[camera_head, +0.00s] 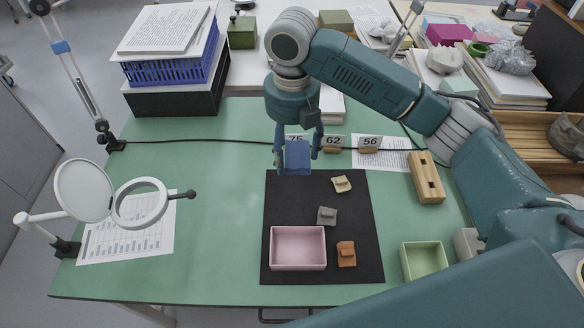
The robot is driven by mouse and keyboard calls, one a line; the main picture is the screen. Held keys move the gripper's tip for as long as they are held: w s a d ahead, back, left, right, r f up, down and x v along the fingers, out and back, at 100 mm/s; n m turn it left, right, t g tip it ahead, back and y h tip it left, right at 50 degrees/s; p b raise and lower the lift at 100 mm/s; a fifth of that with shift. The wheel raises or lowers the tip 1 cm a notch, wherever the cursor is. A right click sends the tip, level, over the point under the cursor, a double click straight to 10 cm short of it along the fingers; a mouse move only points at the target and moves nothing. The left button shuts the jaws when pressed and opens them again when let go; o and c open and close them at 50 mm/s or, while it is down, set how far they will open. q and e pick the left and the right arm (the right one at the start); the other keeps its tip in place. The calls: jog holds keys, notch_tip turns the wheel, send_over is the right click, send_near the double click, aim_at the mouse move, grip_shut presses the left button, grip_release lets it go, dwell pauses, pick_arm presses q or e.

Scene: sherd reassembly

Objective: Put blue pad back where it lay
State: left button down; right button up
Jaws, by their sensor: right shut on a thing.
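The blue pad (297,155) is a small flat blue block held between the fingers of my right gripper (297,163). My right gripper is shut on it and points down, near the far edge of the black mat (350,222) in the picture. I cannot tell how high the pad is above the table. My left gripper is out of view.
The mat holds a yellow sherd (341,184), a grey sherd (327,216), an orange sherd (346,254) and a pink tray (298,267). A wooden block (426,178) and a green tray (424,259) are right. A ring magnifier (140,203) stands left. The green table between is clear.

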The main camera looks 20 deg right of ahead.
aim_at(298, 158)
jog(key=shift+r, duration=1.1)
jog(key=m, duration=0.1)
jog(key=s+m, duration=0.1)
jog(key=m, duration=0.1)
jog(key=d+m, duration=0.1)
jog(key=m, duration=0.1)
jog(key=shift+s+r, duration=0.2)
jog(key=shift+s, duration=0.05)
jog(key=s+d+m, duration=0.2)
jog(key=s+m, duration=0.4)
jog(key=m, duration=0.8)
jog(key=s+d+m, duration=0.2)
jog(key=s+m, duration=0.5)
jog(key=m, duration=0.6)
jog(key=shift+m, duration=0.4)
jog(key=shift+w+d, duration=0.15)
